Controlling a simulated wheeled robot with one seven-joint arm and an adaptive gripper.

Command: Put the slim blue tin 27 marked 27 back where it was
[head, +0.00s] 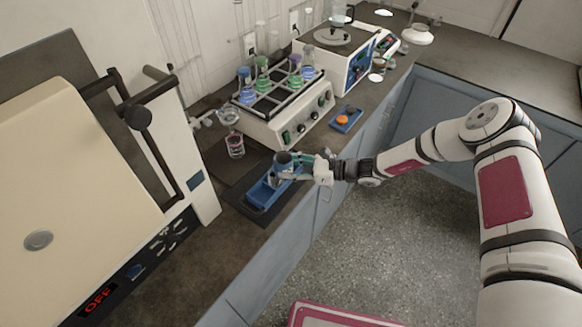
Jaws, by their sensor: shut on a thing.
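My gripper (295,163) is shut on a slim blue tin (282,170) with a dark round top. The tin looks upright at the far right end of a blue tray (259,200). I cannot tell whether its base touches the tray or hangs just above it. The fingers hide part of the tin, and the number 27 is too small to read. The tray lies on a dark mat near the front edge of the counter.
A big cream machine (60,190) with a red OFF display stands at the left. A glass beaker (235,147) with pinkish contents stands behind the tray. A shaker (290,120) carrying several flasks and a small blue tray (346,119) with an orange item are farther back.

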